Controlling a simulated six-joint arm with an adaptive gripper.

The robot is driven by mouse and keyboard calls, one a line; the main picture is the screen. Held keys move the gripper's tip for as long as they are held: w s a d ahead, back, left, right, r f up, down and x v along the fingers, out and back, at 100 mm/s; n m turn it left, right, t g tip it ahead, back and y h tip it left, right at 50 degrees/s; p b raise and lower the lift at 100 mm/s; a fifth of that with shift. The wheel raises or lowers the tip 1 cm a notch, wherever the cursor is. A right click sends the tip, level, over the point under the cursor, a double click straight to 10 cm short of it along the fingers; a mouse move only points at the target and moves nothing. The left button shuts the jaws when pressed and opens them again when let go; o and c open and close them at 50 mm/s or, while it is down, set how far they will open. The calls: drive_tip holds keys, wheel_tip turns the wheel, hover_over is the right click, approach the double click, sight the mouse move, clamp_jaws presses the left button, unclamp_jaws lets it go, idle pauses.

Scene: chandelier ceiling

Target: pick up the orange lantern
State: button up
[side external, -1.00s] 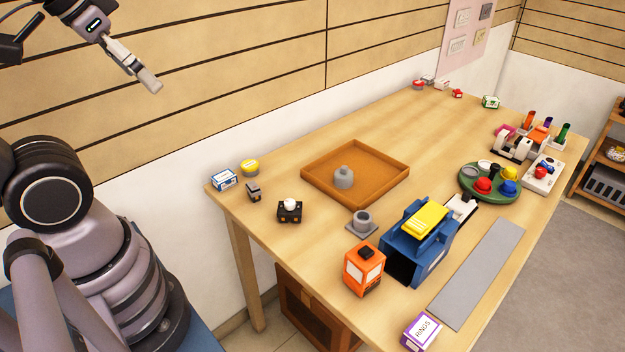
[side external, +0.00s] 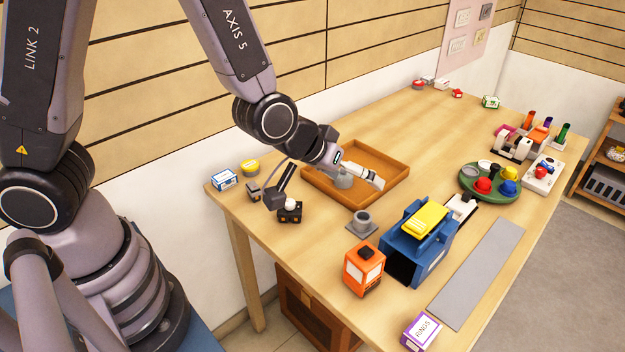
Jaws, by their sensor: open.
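The orange lantern (side external: 352,268), a boxy shape with pale panels and a dark top, stands upright near the front edge of the table, just left of the blue case. My gripper (side external: 376,183) is well behind and above it, in front of the wooden tray in the picture. It is open, with nothing seen between its pale fingers, and apart from the lantern. The gap between the fingers is hard to make out from this side.
The blue case (side external: 431,262) with a yellow top stands close to the lantern's right. A grey cup on a square base (side external: 362,222) is behind the lantern. The wooden tray (side external: 320,190) holds a grey weight. A purple-and-white box (side external: 420,331) lies at the front; the table left of the lantern is clear.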

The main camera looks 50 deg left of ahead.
sight(355, 268)
drive_tip(key=s+d+f+m+t, duration=0.1)
drive_tip(key=f, duration=0.4)
drive_tip(key=s+d+f+t+y, duration=0.1)
drive_tip(key=s+f+t, duration=0.1)
drive_tip(key=f, duration=0.4)
drive_tip(key=s+d+f+m+t, duration=0.1)
drive_tip(key=s+f+t, duration=0.1)
drive_tip(key=f, duration=0.3)
drive_tip(key=shift+s+f+m, duration=0.15)
drive_tip(key=shift+f+m, duration=0.15)
drive_tip(key=shift+f, duration=0.25)
drive_tip(key=x, duration=0.7)
drive_tip(key=shift+a, duration=0.1)
drive_tip(key=shift+c, duration=0.3)
drive_tip(key=c, duration=1.3)
drive_tip(key=shift+o, duration=0.2)
